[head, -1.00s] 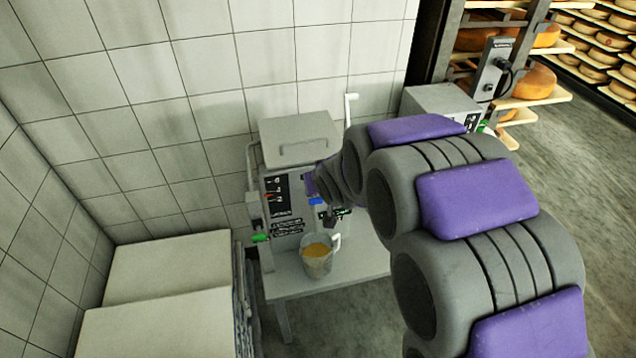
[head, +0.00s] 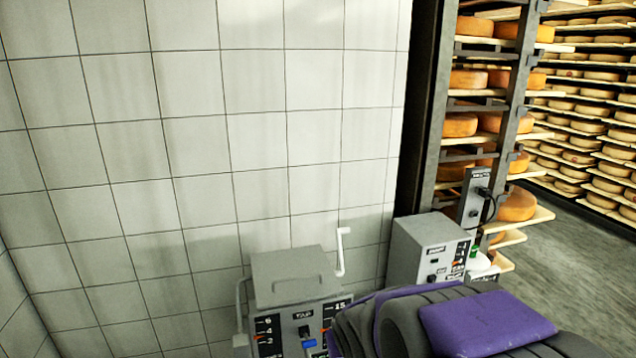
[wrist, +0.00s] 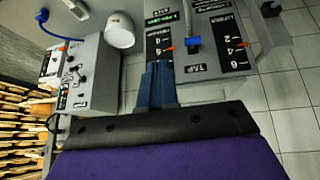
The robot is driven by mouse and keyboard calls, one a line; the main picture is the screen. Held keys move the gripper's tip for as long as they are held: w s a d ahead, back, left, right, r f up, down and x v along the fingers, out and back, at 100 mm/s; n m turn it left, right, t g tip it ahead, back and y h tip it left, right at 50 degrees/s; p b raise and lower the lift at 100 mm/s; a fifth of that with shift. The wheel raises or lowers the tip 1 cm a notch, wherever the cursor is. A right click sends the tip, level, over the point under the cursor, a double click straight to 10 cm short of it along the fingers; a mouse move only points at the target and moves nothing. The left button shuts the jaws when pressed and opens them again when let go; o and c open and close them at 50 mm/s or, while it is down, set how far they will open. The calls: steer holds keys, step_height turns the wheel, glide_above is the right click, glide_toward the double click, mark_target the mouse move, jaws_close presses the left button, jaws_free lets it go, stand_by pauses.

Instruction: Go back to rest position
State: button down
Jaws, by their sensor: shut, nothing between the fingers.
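My gripper shows in the wrist view (wrist: 158,72) as two dark blue fingers pressed together, with nothing between them. Its fingertips appear in front of the grey machine's labelled panel (wrist: 208,66), beside a blue knob (wrist: 193,43); I cannot tell whether they touch it. In the head view my purple and grey arm crosses the lower right, and the gripper itself is hidden there. The same grey machine (head: 290,277) stands against the tiled wall at the lower middle, its lower part cut off by the frame.
A second grey control box (head: 428,250) stands right of the machine and also shows in the wrist view (wrist: 94,78). A white crank handle (head: 341,252) rises between them. Cheese shelves (head: 478,130) stand behind at right. Open floor (head: 580,270) lies at the far right.

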steer(key=s+d+r+g, duration=0.1)
steer(key=s+d+g, duration=0.1)
steer(key=s, duration=0.9)
steer(key=s+d+r+m+g, duration=0.1)
steer(key=s+d+g, duration=0.2)
steer(key=s, duration=0.8)
steer(key=s+d+m+g, duration=0.1)
steer(key=s+d+g, duration=0.2)
steer(key=s, duration=0.8)
steer(key=shift+s+r, duration=0.15)
steer(key=shift+r, duration=0.25)
